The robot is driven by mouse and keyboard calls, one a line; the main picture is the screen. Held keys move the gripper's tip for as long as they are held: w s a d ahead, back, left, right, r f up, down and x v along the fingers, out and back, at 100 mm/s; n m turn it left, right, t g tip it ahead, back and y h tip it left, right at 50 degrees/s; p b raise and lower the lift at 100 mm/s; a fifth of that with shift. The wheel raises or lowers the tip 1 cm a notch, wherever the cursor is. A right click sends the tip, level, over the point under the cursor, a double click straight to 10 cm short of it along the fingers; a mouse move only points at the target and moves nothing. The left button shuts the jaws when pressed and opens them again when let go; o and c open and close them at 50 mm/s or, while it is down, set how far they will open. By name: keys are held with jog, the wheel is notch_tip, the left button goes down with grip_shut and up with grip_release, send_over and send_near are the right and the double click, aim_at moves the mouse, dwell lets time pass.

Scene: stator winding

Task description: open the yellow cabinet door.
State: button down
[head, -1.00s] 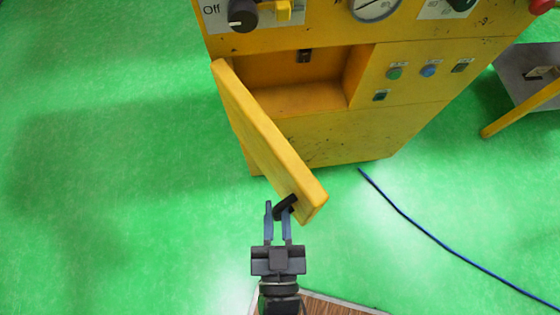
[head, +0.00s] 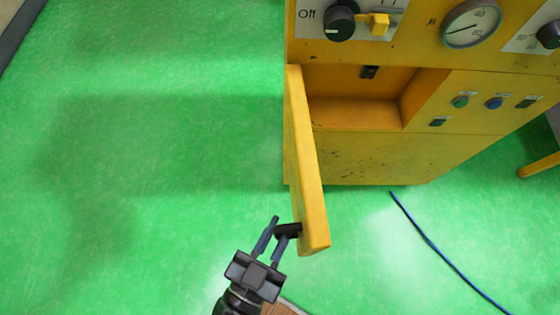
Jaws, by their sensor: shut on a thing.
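The yellow cabinet door (head: 308,165) stands swung out from the cabinet (head: 360,155), hinged at the left of the opening. Its top edge points toward me, and the compartment (head: 355,110) behind it shows open. A black handle (head: 287,230) sits on the door's left face near its free end. My gripper (head: 275,238) is at the bottom middle, left of the door, with its two blue-grey fingers around the handle and shut on it.
The cabinet front carries a black knob (head: 340,22), a gauge (head: 471,23) and several small buttons. A blue cable (head: 435,245) lies on the green floor at right. The floor left of the door is clear.

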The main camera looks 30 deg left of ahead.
jog(key=shift+w+r, duration=0.2)
jog(key=shift+w, duration=0.15)
jog(key=c, duration=1.2)
grip_release()
jog(key=shift+a+f, duration=0.1)
jog(key=shift+o, duration=0.2)
jog(key=shift+s+f, duration=0.1)
jog(key=shift+s, duration=0.05)
